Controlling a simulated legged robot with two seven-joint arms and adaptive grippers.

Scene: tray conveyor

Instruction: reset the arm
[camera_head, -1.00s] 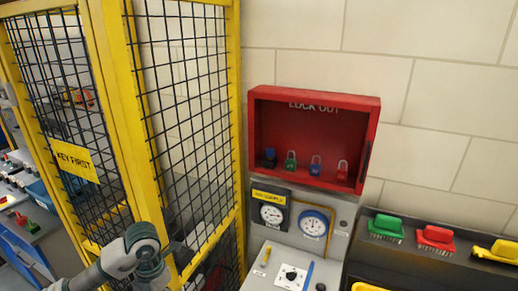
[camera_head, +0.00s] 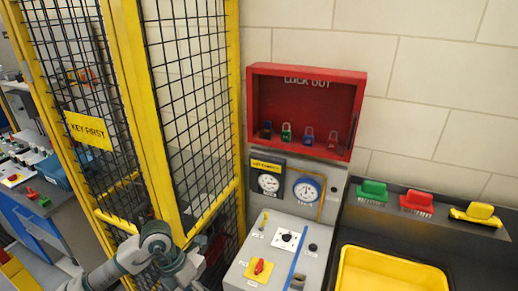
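My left arm (camera_head: 152,247) comes in from the bottom left, in front of the yellow-framed mesh fence. Its grey and dark green joints bend near the bottom edge. I cannot make out the fingers of my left gripper in the picture. My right arm and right gripper do not show.
A yellow mesh fence (camera_head: 152,110) with a KEY FIRST sign (camera_head: 87,130) stands left. A red lock-out box (camera_head: 357,112) with several padlocks hangs above a grey control panel (camera_head: 262,241) with gauges. Right are brushes (camera_head: 417,203) on a ledge and a yellow tray (camera_head: 390,270).

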